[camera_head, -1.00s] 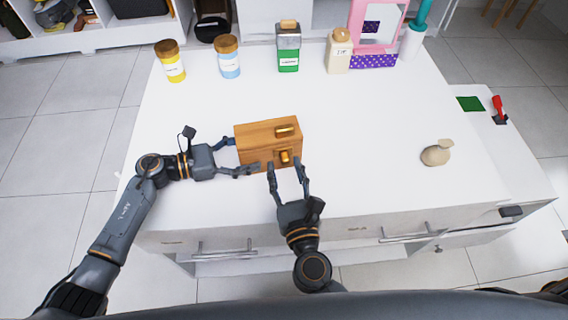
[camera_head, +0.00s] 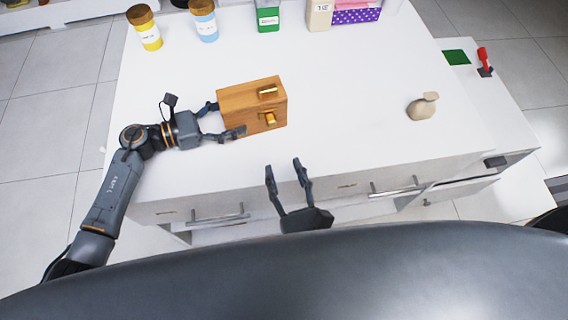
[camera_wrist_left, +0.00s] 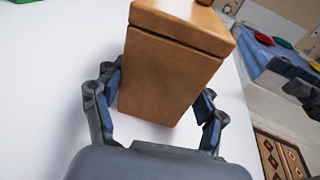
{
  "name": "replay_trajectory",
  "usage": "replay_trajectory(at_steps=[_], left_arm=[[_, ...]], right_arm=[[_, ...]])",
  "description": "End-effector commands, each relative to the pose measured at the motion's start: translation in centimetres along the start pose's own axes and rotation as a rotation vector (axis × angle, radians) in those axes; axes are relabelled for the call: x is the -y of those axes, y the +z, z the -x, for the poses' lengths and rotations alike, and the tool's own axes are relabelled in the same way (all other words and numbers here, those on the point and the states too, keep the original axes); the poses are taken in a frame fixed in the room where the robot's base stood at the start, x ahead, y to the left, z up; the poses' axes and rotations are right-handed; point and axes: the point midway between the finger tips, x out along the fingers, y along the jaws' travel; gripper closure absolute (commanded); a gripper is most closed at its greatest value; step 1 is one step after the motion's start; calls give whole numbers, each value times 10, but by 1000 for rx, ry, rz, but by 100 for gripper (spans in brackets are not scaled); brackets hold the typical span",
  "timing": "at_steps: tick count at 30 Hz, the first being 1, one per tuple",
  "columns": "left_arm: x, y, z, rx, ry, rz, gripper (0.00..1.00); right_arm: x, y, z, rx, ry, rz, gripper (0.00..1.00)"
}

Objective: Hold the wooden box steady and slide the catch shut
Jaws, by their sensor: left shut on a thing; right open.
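The wooden box (camera_head: 238,108) stands on the white table, with brass-coloured catch parts on its lid and front. The upper catch part (camera_head: 268,91) is on the lid and the lower catch part (camera_head: 270,119) is on the front face. My left gripper (camera_head: 220,119) is shut on the box's left end. In the left wrist view its fingers (camera_wrist_left: 158,108) lie on both sides of the box (camera_wrist_left: 165,75). My right gripper (camera_head: 284,166) is open and empty, in front of the box and apart from it, near the table's front edge.
A beige pouch-like object (camera_head: 422,107) stands on the right of the table (camera_head: 350,90). A yellow jar (camera_head: 147,30), a blue jar (camera_head: 204,22) and a green container (camera_head: 267,17) stand at the back. The table between box and pouch is clear.

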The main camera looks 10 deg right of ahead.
Motion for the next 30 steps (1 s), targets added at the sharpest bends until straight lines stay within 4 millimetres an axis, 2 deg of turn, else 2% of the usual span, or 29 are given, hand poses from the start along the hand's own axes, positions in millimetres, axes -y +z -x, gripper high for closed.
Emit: replay_trajectory(at_steps=[3, 4, 7, 8, 30], left_arm=[[0, -1, 0, -2, 2, 1, 55], [0, -1, 1, -2, 2, 1, 26], [0, -1, 0, -1, 1, 1, 5], [0, -1, 0, -1, 1, 1, 3], [0, 0, 0, 0, 1, 0, 0]], right_arm=[[0, 0, 0, 0, 0, 0, 57], [0, 0, 0, 0, 0, 0, 57], [0, 0, 0, 0, 0, 0, 57], [0, 0, 0, 0, 0, 0, 57], [0, 0, 0, 0, 0, 0, 57]])
